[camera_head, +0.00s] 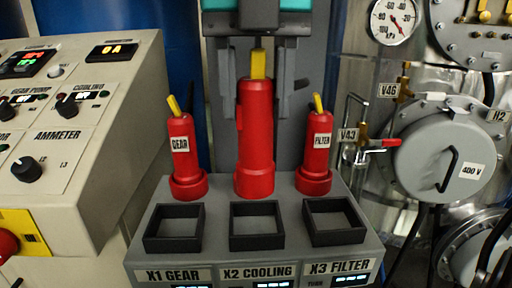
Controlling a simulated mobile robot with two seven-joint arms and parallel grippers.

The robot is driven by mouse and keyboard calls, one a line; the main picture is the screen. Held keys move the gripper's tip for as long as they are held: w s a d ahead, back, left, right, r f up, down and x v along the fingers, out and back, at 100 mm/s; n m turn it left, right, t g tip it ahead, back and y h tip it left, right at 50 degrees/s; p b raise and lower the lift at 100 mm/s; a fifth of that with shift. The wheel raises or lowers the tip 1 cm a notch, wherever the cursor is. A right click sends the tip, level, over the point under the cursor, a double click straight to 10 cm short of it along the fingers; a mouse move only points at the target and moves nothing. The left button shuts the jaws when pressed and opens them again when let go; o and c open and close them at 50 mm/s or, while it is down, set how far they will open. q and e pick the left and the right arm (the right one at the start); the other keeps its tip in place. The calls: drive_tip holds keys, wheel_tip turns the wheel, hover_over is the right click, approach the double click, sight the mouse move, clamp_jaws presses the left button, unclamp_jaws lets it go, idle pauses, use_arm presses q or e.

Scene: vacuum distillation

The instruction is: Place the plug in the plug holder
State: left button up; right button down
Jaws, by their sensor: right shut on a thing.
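A large red plug (254,140) with a yellow tip stands upright in the middle of the view, above and behind the middle square socket. My right gripper (250,95) comes down from the top and is shut on this plug near its upper part. I cannot tell whether the plug's base touches the grey stand. The plug holder is a grey stand (216,190) with three black square frames: X1 GEAR (149,233), X2 COOLING (257,244) and X3 FILTER (335,237). All three frames look empty. My left gripper is not in view.
Red plugs labelled GEAR (183,160) and FILTER (316,160) stand on either side of the held plug. A sloped control panel (90,130) is at the left.

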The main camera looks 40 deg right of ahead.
sight(255, 49)
wheel_tip(255, 49, down, 7)
drive_tip(key=shift+f, duration=0.15)
drive_tip(key=shift+f+b, duration=0.15)
drive_tip(key=shift+b, duration=0.25)
drive_tip(key=c, duration=1)
unclamp_jaws()
drive_tip(key=shift+f, duration=0.1)
drive_tip(key=o, duration=0.5)
drive_tip(key=shift+r, duration=0.3)
wheel_tip(255, 49, up, 11)
drive_tip(key=shift+r+p, duration=0.2)
drive_tip(key=shift+p, duration=0.6)
drive_tip(key=shift+r, duration=0.25)
